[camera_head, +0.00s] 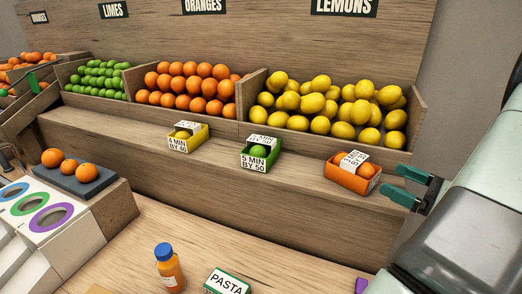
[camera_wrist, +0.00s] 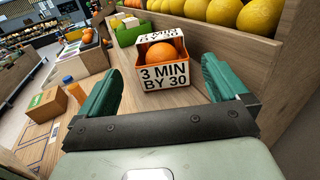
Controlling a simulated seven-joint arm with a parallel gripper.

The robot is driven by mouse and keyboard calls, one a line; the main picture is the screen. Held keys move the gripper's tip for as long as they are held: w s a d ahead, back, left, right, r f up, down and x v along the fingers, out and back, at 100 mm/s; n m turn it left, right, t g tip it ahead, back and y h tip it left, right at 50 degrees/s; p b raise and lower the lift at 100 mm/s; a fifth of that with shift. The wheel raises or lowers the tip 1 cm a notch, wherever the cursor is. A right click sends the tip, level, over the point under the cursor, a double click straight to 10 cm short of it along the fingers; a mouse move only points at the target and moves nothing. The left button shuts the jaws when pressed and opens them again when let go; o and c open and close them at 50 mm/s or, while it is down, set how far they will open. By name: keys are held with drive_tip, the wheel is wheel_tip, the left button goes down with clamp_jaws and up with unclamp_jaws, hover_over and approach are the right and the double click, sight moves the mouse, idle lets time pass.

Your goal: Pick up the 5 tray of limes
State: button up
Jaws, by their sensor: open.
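The small green tray (camera_head: 262,162) labelled "5 MIN BY 50" holds a lime (camera_head: 259,151) and stands on the wooden ledge. In the wrist view the green tray (camera_wrist: 128,36) is partly hidden behind the orange tray. My gripper (camera_head: 404,185) has green fingers and is open and empty at the right end of the ledge, well right of the green tray. In the wrist view the open fingers (camera_wrist: 158,68) point at the orange tray (camera_wrist: 165,76), which stands a little ahead of them and holds an orange.
The orange tray (camera_head: 353,181) labelled "3 MIN BY 30" stands between my gripper and the green tray. A yellow tray (camera_head: 187,143) is left of the green one. The lemon bin (camera_head: 417,118) rises behind the ledge. A juice bottle (camera_head: 169,270) stands on the counter below.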

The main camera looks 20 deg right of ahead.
wheel_tip(320, 180, up, 26)
drive_tip(key=w+a+f+n+g+h, duration=0.2)
drive_tip(key=w+a+f+n+h, duration=0.15)
drive_tip(key=w, duration=0.45)
drive_tip(key=w+a+f+n+g+h, duration=0.25)
drive_tip(key=w+a+f, duration=0.2)
drive_tip(key=w, duration=0.35)
drive_tip(key=w+a+f+n+g+h, duration=0.25)
drive_tip(key=w+a+n, duration=0.2)
drive_tip(key=w, duration=0.35)
drive_tip(key=s+a+r+n+t+h, duration=0.2)
drive_tip(key=a+r+n+h, duration=0.4)
drive_tip(key=a, duration=0.4)
drive_tip(key=s+a+r+n+t+h, duration=0.1)
drive_tip(key=a+r+n+h, duration=0.45)
drive_tip(key=a, duration=0.35)
approach(261, 140)
drive_tip(key=x, duration=1)
drive_tip(key=shift+f, duration=0.15)
